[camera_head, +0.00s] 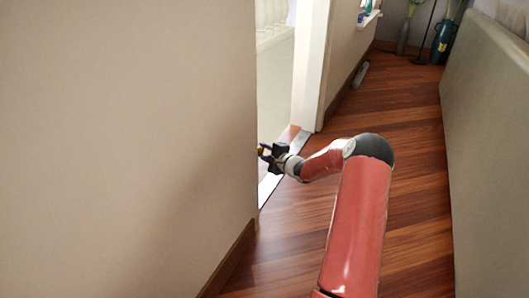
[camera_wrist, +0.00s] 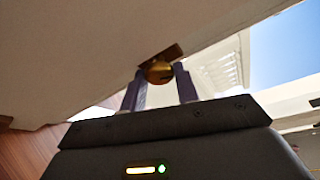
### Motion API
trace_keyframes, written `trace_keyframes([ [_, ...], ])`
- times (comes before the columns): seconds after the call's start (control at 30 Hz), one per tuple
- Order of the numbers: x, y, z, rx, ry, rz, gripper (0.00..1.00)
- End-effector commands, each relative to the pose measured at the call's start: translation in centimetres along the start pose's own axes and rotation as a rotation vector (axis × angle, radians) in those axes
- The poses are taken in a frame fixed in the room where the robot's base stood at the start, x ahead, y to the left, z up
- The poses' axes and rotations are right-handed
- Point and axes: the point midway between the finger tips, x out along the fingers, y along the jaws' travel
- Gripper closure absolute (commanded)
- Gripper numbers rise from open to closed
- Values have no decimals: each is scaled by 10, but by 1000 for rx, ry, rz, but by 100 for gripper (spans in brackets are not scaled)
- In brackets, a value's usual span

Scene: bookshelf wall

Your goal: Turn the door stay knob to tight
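The door stay knob (camera_wrist: 158,72) is a round brass-coloured knob with a brown mount behind it, at the upper middle of the wrist view. My gripper (camera_wrist: 160,74) has its two dark fingers on either side of the knob, with the tips close against it; it looks shut on the knob. In the head view my gripper (camera_head: 264,152) is at the edge of the beige wall, by the doorway, and a small yellowish bit shows at its tip. The rest of the knob is hidden there. No tight or loose marking can be read.
A large beige wall panel (camera_head: 120,130) fills the left. A white door frame post (camera_head: 311,65) stands behind my gripper. A beige partition (camera_head: 490,130) is on the right. The wooden floor (camera_head: 415,170) between is clear. A dark green vase (camera_head: 444,40) stands far back.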

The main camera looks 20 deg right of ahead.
Motion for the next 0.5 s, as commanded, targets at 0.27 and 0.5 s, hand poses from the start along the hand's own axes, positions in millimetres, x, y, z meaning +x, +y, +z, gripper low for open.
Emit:
trace_keyframes([
  [0.27, 0, -1, 1, 64, -2, 28, 92],
  [0.5, 0, 0, 0, 123, 0, 52, 92],
])
